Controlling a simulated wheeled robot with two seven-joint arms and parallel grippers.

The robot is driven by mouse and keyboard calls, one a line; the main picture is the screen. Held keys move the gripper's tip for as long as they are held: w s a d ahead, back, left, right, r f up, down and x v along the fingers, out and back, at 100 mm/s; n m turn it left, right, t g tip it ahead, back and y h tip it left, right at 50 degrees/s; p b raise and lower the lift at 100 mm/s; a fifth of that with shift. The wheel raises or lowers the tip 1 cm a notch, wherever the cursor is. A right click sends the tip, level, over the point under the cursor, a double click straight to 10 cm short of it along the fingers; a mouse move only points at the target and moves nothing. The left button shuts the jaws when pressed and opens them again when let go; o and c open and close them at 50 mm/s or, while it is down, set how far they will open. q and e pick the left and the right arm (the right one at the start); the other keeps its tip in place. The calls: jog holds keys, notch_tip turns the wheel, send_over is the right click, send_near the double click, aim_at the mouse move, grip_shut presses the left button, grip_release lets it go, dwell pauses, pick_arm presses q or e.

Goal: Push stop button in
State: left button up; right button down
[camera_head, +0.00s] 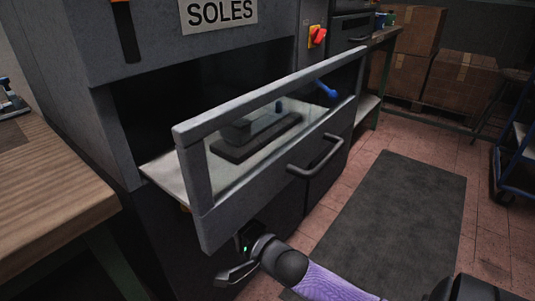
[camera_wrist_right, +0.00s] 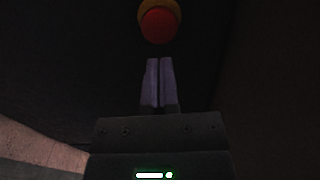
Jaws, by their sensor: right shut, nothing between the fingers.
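The stop button (camera_wrist_right: 159,25) is a red dome on a yellow ring, at the top of the right wrist view on a dark surface. My right gripper (camera_wrist_right: 159,60) is shut and empty, its two fingers together and pointing at the button from just below it in that view. A dark gap shows between the fingertips and the button in the picture. In the head view my right arm reaches in from the lower right, under the press's clear front guard; the fingertips and the button are hidden there. My left gripper is not in view.
The grey press has a framed clear guard (camera_head: 190,170) tilted outward, with a bar handle (camera_head: 316,156). A red switch on yellow (camera_head: 317,37) sits on its upper right. A wooden bench (camera_head: 55,185) stands at left. A dark mat (camera_head: 390,215) covers open floor at right.

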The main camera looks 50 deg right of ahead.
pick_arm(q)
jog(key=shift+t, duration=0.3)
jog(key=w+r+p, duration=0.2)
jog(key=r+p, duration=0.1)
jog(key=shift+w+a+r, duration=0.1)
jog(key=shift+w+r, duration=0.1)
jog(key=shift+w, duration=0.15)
pick_arm(e)
jog(key=s, duration=0.8)
jog(key=shift+d, duration=0.35)
jog(key=shift+f, duration=0.1)
